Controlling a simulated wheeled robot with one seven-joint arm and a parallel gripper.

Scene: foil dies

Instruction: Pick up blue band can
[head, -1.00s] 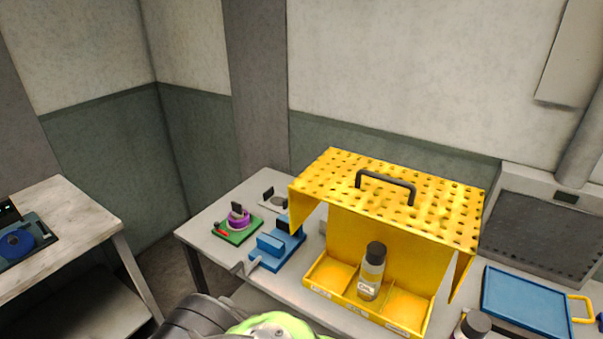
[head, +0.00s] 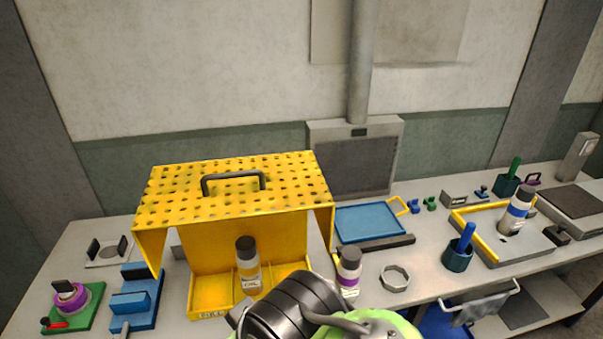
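The blue band can (head: 517,208) is a whitish can with a black cap and a blue band. It stands upright in the head view at the right, on or in a grey tray with a yellow rim (head: 484,249). My arm shows at the bottom middle as dark and green links, well to the left of the blue band can. The fingers of my gripper cannot be made out.
A purple-band can (head: 349,272) stands close by my arm. A yellow perforated hood (head: 235,190) covers a bin with another black-capped can (head: 248,265). A dark cup with a blue handle (head: 458,258) stands left of the yellow-rimmed tray. A blue tray (head: 368,223) lies behind.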

